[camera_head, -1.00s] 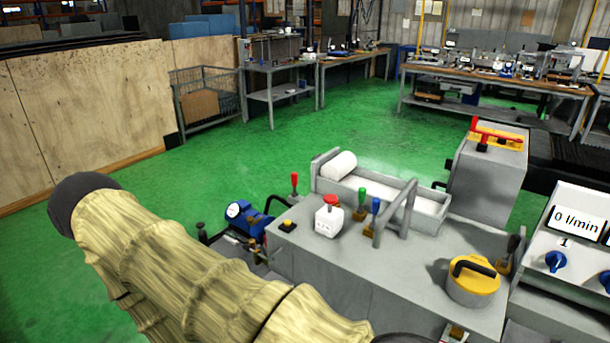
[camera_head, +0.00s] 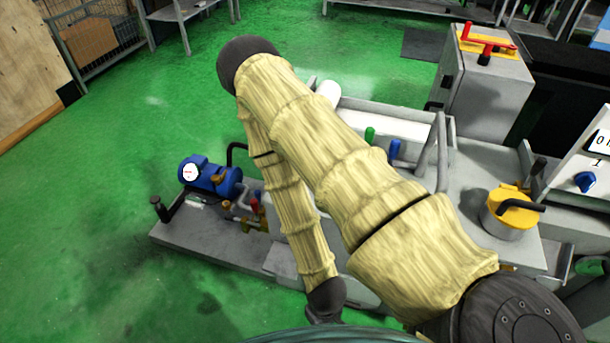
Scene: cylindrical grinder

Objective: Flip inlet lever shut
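No lever is labelled as the inlet lever, so I cannot tell for certain which it is. A small red handle (camera_head: 254,206) sits among the pipes beside the blue pump (camera_head: 210,176), at the left of the machine. A larger red lever (camera_head: 487,44) stands on a yellow plate on top of the grey cabinet (camera_head: 484,90) at the upper right. My cream-sleeved arm crosses the middle of the view and folds back down toward the bottom. My gripper is out of view. The arm hides much of the machine's top.
A green lever (camera_head: 370,135) and a blue lever (camera_head: 394,151) stand near a grey bent bar (camera_head: 441,150). A yellow-topped canister (camera_head: 511,213) and a panel with a blue knob (camera_head: 586,181) are at the right. The green floor (camera_head: 110,210) at the left is clear.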

